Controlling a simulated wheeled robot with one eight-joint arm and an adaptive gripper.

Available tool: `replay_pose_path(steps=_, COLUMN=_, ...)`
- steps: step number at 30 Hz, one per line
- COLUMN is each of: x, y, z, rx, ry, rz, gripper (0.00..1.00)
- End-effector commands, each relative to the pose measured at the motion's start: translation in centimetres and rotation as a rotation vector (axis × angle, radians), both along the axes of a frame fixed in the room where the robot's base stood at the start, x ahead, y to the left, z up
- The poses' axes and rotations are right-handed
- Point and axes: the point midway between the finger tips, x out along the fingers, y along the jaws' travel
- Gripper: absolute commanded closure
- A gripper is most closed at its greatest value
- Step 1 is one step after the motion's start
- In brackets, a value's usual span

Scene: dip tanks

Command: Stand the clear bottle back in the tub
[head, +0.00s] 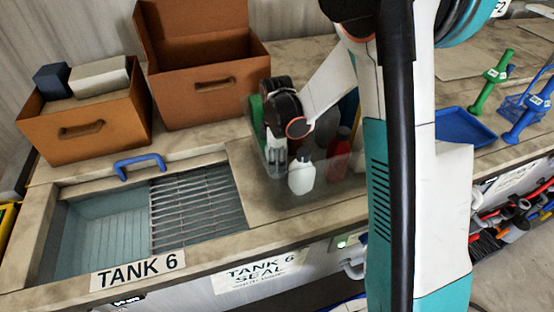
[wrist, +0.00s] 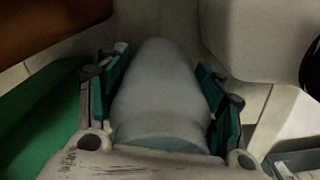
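The clear bottle (wrist: 160,95) fills the middle of the wrist view as a pale, greyish tapered shape. The green-padded fingers of my gripper (wrist: 158,92) lie against both its sides, so the gripper looks shut on it. In the head view my gripper (head: 277,155) points down at the left part of the see-through tub (head: 325,181). The bottle is mostly hidden there by the gripper, and I cannot tell whether its base touches the tub floor.
Tank 6 (head: 95,235), with a metal grate (head: 196,208) and a blue handle (head: 139,164), lies left of the tub. Two brown boxes (head: 85,133) (head: 205,95) stand behind. A blue tray (head: 465,126) and green and blue tools lie at right.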

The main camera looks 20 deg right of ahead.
Motion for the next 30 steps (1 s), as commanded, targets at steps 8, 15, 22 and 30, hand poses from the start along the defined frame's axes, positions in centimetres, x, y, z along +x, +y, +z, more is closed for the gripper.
replay_pose_path(steps=8, x=0.0, y=0.0, z=0.1, rx=0.0, ry=0.0, rz=0.0, gripper=0.25)
replay_pose_path(steps=15, x=0.0, y=0.0, z=0.8, rx=0.0, ry=0.0, rz=0.0, gripper=0.25)
replay_pose_path(steps=22, x=0.0, y=0.0, z=4.9, rx=0.0, ry=0.0, rz=0.0, gripper=0.25)
replay_pose_path(steps=30, x=0.0, y=0.1, z=10.1, rx=0.0, ry=0.0, rz=0.0, gripper=0.25)
